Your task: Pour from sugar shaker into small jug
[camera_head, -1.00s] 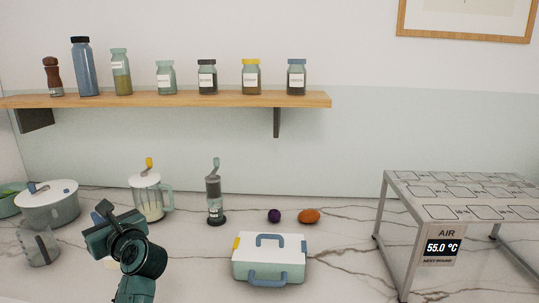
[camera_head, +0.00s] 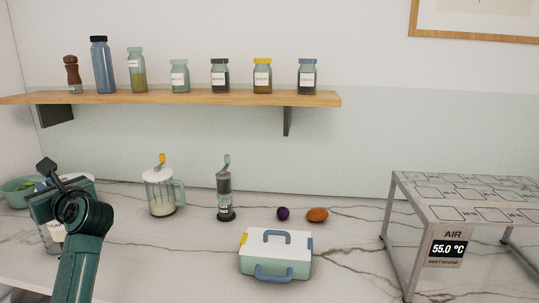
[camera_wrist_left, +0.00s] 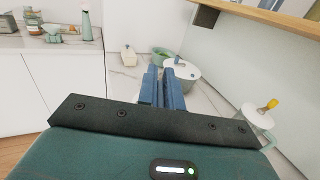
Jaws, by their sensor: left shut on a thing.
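My left gripper (camera_head: 62,207) is at the far left of the head view, seen from behind, in front of the small jug. It is shut on what looks like the sugar shaker, mostly hidden behind it; a white label (camera_head: 58,234) shows at its lower edge. The small jug (camera_head: 46,240), clear glass, stands on the counter and is largely covered by the gripper. In the left wrist view the blue fingers (camera_wrist_left: 164,88) are close together, and the held thing is not visible. My right gripper is not in view.
A lidded glass jar with a yellow-tipped lever (camera_head: 160,192) and a grinder (camera_head: 225,195) stand right of the gripper. A white box (camera_head: 275,254) lies in front. A wooden shelf (camera_head: 200,98) holds bottles above. A metal rack (camera_head: 465,205) stands right.

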